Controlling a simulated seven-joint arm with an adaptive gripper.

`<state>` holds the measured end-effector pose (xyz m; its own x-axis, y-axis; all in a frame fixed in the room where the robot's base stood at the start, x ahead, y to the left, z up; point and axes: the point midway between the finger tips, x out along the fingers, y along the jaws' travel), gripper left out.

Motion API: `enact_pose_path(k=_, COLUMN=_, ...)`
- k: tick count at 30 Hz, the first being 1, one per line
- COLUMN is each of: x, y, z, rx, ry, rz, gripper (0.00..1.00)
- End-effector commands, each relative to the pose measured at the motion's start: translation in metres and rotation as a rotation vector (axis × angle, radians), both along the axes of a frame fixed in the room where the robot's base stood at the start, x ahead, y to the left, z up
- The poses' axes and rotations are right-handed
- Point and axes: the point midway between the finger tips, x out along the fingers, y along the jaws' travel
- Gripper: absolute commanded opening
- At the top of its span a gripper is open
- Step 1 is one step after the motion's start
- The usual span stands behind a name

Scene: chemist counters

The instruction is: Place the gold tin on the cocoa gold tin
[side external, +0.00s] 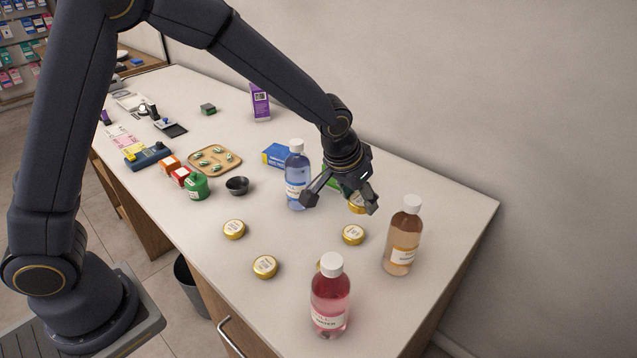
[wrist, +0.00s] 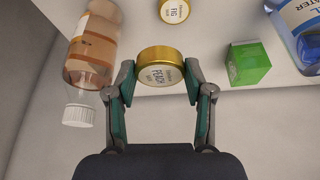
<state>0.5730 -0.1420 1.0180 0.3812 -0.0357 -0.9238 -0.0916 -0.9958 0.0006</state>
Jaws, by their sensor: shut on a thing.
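My gripper (side external: 340,202) is shut on a gold tin (wrist: 160,72), whose white label seems to read PEACH. The held tin shows in the side view (side external: 356,204), partly hidden by my fingers; its height above the counter is hard to tell. Another gold tin (wrist: 174,9), labelled FIG, lies beyond it in the wrist view. In the side view, gold tins lie on the counter at the front right (side external: 353,234), left (side external: 234,229) and front left (side external: 265,267). Another is mostly hidden behind the red bottle. Their labels are too small to read, so I cannot tell which is cocoa.
A blue bottle (side external: 297,175), an amber bottle (side external: 402,237) and a red bottle (side external: 330,297) stand around the tins. A green box (wrist: 248,63) is right of my gripper in the wrist view. A black bowl (side external: 237,186) and a pill tray (side external: 215,160) sit farther left.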

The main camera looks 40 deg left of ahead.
Motion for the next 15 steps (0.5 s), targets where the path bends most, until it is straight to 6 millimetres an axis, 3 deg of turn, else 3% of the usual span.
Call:
enact_pose_path(k=4, x=-0.01, y=0.029, z=-0.012, rx=0.006, ry=0.001, rz=0.22, gripper=0.23)
enact_pose_path(k=8, x=-0.026, y=0.07, z=-0.025, rx=0.008, ry=0.003, rz=0.49, gripper=0.23)
enact_pose_path(k=15, x=-0.091, y=0.176, z=-0.039, rx=0.007, ry=0.001, rz=1.165, gripper=0.23)
